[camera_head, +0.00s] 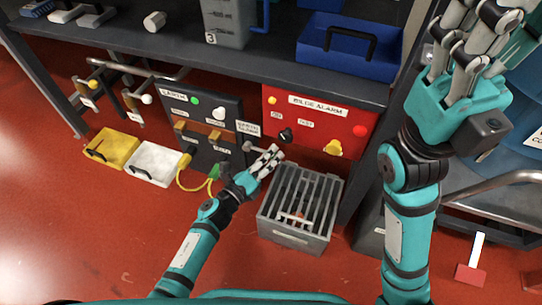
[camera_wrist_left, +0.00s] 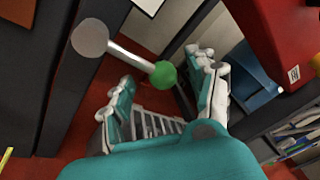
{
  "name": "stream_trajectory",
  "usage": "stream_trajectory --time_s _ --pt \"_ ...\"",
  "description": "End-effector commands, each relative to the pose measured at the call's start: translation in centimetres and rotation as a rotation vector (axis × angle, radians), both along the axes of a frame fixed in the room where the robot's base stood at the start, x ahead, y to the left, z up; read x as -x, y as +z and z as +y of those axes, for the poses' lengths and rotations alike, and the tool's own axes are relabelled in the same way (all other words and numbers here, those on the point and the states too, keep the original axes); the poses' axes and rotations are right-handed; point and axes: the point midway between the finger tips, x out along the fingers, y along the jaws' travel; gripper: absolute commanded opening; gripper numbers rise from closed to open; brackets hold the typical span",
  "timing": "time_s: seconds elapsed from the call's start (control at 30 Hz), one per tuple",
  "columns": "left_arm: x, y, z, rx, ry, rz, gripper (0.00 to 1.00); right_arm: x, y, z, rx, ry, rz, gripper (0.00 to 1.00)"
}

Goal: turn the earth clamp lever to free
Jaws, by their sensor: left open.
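The earth clamp lever (camera_wrist_left: 130,56) shows in the left wrist view as a metal rod from a round grey hub (camera_wrist_left: 90,37) to a green ball end (camera_wrist_left: 163,74). My left gripper (camera_wrist_left: 166,72) is open, with its fingers on either side of the green ball in that view; I cannot tell whether they touch it. In the head view my left gripper (camera_head: 270,160) is in front of the panels, right of the dark earth panel (camera_head: 222,107), and hides much of the lever. My right gripper (camera_head: 470,45) is raised at the upper right, its fingers apart and empty.
A red bilge alarm panel (camera_head: 345,122) is just above and right of my left gripper. A grey slatted crate (camera_head: 290,241) stands on the floor below it. Yellow (camera_head: 118,140) and white (camera_head: 160,158) boxes lie left. A blue tray (camera_head: 318,62) is on the bench.

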Motion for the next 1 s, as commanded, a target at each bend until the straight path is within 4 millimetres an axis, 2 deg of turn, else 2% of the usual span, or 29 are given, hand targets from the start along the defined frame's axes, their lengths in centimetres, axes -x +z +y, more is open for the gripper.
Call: stream_trajectory --time_s 0.2,0.47,0.9,1.0 --pt "-1.27 -0.04 -0.93 0.0 -0.001 0.0 0.58 0.23 0.18 0.05 0.002 -0.001 -0.015 0.4" --pt "-1.36 0.03 -0.97 0.0 0.0 0.0 0.58 0.21 0.25 0.06 0.002 -0.001 -0.014 0.4" --pt "-1.34 -0.02 -0.89 0.0 0.001 0.001 0.02 0.21 0.23 0.07 0.002 0.0 -0.014 0.4" --pt "-1.36 -0.04 -0.85 -0.001 0.001 0.001 0.0 0.21 0.23 0.07 0.002 0.0 -0.014 0.4"
